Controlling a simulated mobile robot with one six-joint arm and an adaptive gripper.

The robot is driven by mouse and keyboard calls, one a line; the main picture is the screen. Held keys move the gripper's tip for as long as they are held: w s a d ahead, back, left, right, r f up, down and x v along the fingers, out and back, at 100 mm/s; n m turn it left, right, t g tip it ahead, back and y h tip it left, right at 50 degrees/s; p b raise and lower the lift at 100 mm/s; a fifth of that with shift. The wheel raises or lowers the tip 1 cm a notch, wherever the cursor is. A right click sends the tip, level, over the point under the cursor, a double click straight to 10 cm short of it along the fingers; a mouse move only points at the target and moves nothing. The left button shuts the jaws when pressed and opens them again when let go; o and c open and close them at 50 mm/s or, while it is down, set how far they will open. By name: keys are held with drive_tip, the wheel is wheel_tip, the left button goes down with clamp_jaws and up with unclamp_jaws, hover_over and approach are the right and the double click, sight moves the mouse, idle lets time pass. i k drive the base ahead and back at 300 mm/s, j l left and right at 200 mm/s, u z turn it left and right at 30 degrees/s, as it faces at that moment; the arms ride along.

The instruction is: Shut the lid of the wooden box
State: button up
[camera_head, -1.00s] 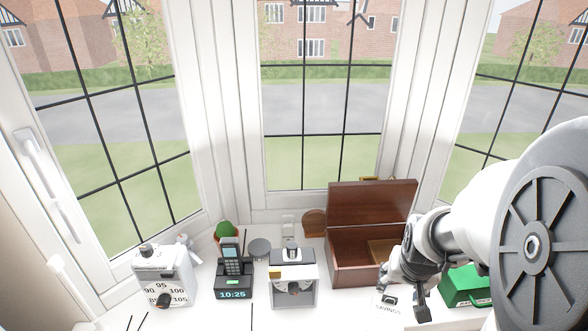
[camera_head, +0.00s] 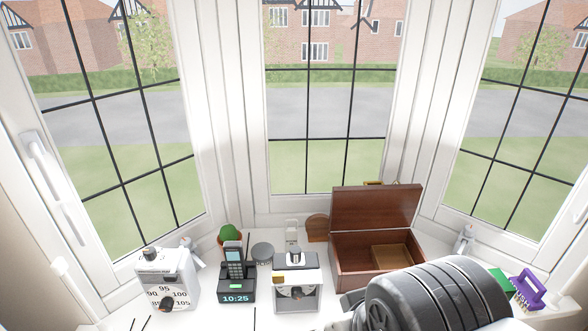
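The wooden box (camera_head: 345,279) stands on the window sill, right of centre, in the head view. Its brown lid (camera_head: 375,209) stands up at the back, tilted a little backward, so the box is open. A lighter wooden part (camera_head: 391,257) shows inside. My arm fills the lower right and covers the front right of the box. My gripper is not visible; the arm or the picture's lower edge hides it.
A cactus pot (camera_head: 230,237) and a grey round tin (camera_head: 262,252) are behind. A purple object (camera_head: 526,289) stands far right.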

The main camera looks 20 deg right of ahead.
sight(374, 205)
drive_tip(key=z, duration=0.85)
